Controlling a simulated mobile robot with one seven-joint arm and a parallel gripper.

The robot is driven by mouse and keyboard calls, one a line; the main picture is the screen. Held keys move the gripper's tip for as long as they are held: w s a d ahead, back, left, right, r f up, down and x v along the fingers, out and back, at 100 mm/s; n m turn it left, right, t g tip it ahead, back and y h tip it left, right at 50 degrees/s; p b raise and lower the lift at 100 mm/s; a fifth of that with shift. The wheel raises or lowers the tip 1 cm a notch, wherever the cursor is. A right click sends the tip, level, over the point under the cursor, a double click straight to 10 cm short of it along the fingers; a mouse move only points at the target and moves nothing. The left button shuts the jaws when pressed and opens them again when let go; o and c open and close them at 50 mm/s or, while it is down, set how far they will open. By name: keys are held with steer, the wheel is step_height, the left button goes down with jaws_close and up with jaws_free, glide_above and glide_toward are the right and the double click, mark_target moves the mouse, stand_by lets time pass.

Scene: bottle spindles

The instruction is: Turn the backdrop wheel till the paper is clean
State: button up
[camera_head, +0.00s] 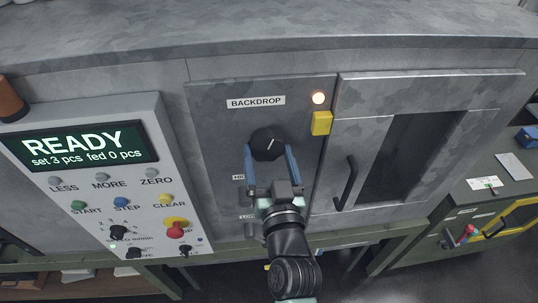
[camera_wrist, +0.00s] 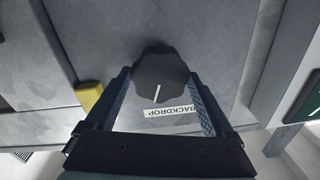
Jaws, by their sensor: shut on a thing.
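The backdrop wheel is a black lobed knob (camera_head: 267,144) with a white pointer line, on the grey panel under the BACKDROP label (camera_head: 256,102). In the head view its line points up and slightly right. My gripper (camera_head: 271,154) reaches it from below, one blue finger on each side, shut on the knob. In the wrist view the knob (camera_wrist: 163,76) sits between the finger pads, with the label (camera_wrist: 170,112) beside it. The paper cannot be made out in either view.
A lit lamp (camera_head: 319,98) and a yellow block (camera_head: 321,123) sit right of the knob. A door with a dark window (camera_head: 401,150) and handle (camera_head: 345,184) is further right. A control panel with a READY screen (camera_head: 80,146) stands left.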

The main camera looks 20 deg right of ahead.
steer(key=m+p, duration=0.1)
steer(key=m, duration=0.4)
steer(key=shift+a+m, duration=0.1)
steer(key=shift+m, duration=0.3)
steer(key=shift+m+h+p, duration=0.4)
steer(key=shift+m+p, duration=0.45)
steer(key=shift+m, duration=1.35)
steer(key=o, duration=1.1)
steer(key=shift+b+v, duration=2.25)
steer(key=shift+v, duration=4.25)
